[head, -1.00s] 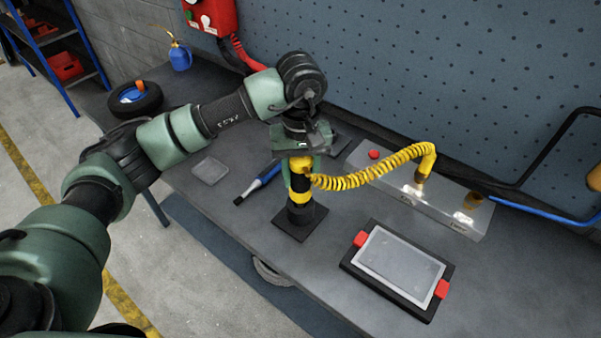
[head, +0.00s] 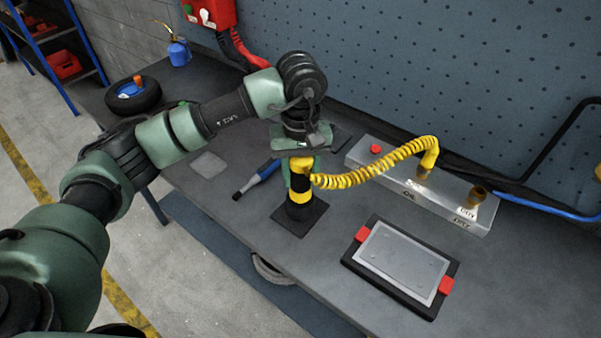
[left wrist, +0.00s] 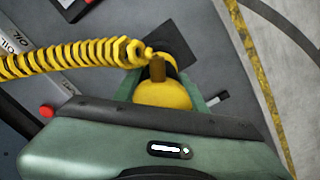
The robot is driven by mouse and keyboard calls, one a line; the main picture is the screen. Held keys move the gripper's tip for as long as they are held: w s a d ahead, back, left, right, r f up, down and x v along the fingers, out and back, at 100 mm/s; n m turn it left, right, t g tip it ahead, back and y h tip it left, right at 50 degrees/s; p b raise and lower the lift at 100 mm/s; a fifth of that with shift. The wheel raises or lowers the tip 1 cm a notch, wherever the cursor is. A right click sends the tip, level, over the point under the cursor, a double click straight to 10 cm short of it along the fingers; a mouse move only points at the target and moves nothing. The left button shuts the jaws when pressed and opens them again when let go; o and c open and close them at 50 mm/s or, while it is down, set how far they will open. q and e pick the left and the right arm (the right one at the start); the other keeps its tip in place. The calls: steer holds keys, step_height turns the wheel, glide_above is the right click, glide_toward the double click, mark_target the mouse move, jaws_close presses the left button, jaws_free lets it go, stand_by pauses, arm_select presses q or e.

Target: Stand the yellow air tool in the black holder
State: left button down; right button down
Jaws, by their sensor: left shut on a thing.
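The yellow air tool (head: 301,164) hangs upright below my left gripper (head: 300,172), which is shut on it. The black holder (head: 302,213), a short cup on a square base, is directly under the tool. The tool's lower end meets the holder's mouth in the head view; how deep it sits I cannot tell. A yellow coiled hose (head: 365,175) runs from the tool to the right. In the left wrist view the tool's yellow body (left wrist: 162,95) is between the green fingers (left wrist: 166,88) and hides most of the holder. My right gripper is out of view.
A grey metal block (head: 425,190) with hose fittings stands at the back right. A black tray with red clips (head: 385,292) lies to the right of the holder. The bench front edge is near the holder.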

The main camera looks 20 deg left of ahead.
arm_select(q)
steer(key=c, duration=0.7)
jaws_free()
steer(key=shift+c, duration=0.2)
